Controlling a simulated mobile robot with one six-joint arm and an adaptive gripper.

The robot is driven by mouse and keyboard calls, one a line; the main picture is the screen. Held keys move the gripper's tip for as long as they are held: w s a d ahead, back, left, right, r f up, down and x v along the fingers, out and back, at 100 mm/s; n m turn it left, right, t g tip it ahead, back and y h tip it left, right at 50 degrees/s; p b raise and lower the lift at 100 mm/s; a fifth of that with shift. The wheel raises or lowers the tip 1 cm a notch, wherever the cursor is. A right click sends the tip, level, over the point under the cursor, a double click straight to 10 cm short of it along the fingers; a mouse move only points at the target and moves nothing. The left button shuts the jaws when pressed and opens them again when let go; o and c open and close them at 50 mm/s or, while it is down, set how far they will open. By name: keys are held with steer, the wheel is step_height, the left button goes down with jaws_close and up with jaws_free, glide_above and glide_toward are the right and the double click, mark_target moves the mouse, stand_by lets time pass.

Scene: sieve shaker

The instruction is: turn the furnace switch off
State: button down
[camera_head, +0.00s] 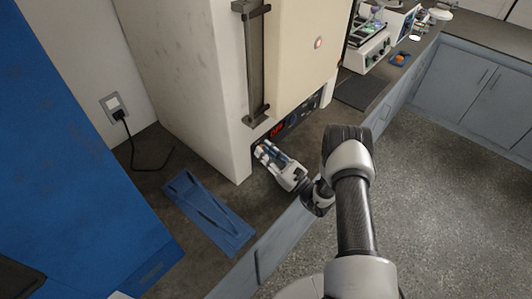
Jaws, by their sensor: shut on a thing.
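The furnace (200,80) is a large white box on the dark counter. Its control strip (300,115) runs along the lower front, with a red lit display (277,129) and small controls to its right. My gripper (261,152) is at the left end of this strip, just below and left of the display. Its fingers are shut on the furnace switch. The switch itself is hidden by the fingers, so its position cannot be seen.
A blue tray (225,239) lies on the counter to the left of my gripper. A wall socket (114,105) with a black cable is behind. The furnace door handle (255,65) hangs above the strip. A dark mat (361,92) and instruments stand farther right.

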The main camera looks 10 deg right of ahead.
steer(key=c, duration=1.4)
jaws_free()
steer(key=s+d, duration=0.2)
steer(key=s, duration=0.1)
steer(key=s+d, duration=0.3)
steer(key=s, duration=0.1)
steer(key=s+d, duration=0.2)
steer(key=s, duration=0.1)
steer(key=shift+s+d+f, duration=0.15)
steer(key=shift+s+d, duration=0.2)
steer(key=shift+d, duration=0.05)
